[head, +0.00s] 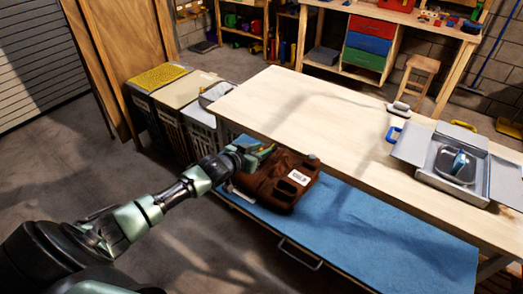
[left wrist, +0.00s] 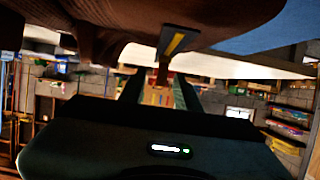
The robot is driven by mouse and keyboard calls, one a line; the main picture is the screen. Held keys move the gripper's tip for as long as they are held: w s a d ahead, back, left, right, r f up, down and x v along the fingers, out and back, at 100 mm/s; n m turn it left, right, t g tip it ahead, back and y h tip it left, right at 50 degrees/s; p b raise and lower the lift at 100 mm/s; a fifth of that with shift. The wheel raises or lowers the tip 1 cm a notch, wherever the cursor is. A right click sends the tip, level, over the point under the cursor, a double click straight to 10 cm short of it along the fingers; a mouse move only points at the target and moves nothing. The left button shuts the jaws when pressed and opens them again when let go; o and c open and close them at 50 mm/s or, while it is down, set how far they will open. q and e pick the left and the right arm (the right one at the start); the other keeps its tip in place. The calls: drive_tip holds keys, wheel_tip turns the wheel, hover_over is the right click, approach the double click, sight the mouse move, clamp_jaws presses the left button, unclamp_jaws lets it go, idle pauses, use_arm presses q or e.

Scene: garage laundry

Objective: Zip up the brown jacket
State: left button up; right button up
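The brown jacket (head: 283,190) lies on the blue surface below the wooden tabletop, with a white label (head: 298,177) on it. My left gripper (head: 260,155) is at the jacket's upper left edge in the head view. In the left wrist view the jacket (left wrist: 90,25) fills the top, close to the camera. There the left gripper's two dark green fingers (left wrist: 157,88) stand apart with background between them. A narrow brown tab (left wrist: 163,74) and a dark piece with a yellow bar (left wrist: 174,42) are near the fingertips; I cannot tell whether they touch. My right gripper is out of view.
The wooden tabletop (head: 300,100) overhangs the jacket behind. The blue surface (head: 385,225) is bare to the right, with a metal handle (head: 300,254) at its front edge. Hampers (head: 158,79) stand at the left. An open grey case (head: 452,170) lies on the tabletop.

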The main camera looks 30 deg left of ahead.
use_arm(q)
drive_tip(key=v, duration=0.7)
drive_tip(key=shift+s+d+b, duration=0.1)
drive_tip(key=shift+s+b, duration=0.05)
drive_tip(key=shift+b, duration=0.15)
drive_tip(key=shift+r+p, duration=0.2)
drive_tip(key=shift+p, duration=0.35)
drive_tip(key=shift+f, duration=0.2)
drive_tip(key=p+x, duration=0.1)
drive_tip(key=x, duration=0.6)
drive_tip(key=shift+w+f, duration=0.1)
drive_tip(key=shift+w, duration=0.3)
drive_tip(key=shift+c, duration=0.3)
clamp_jaws()
